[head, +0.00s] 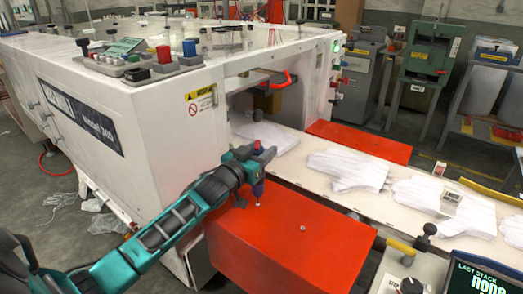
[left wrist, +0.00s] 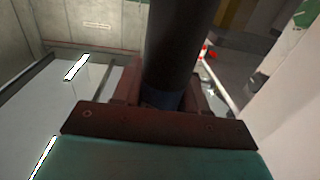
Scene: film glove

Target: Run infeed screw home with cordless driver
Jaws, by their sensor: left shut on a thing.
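My left gripper (head: 257,163) reaches in from the left above the near red guard block (head: 290,240). It is shut on the cordless driver, whose dark blue lower part (head: 258,188) points down with a thin pale tip. I cannot tell whether the tip touches the red top. In the left wrist view the driver is a thick dark cylinder (left wrist: 180,45) standing between the jaws (left wrist: 160,95). A small grey screw head (head: 303,228) shows on the red top, right of and nearer than the driver tip. My right gripper is not in view.
The white machine (head: 150,110) stands just behind and left of the arm. A conveyor with stacks of white gloves (head: 345,168) runs to the right. A control box with a black knob (head: 410,285) and a screen (head: 485,280) are at the lower right.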

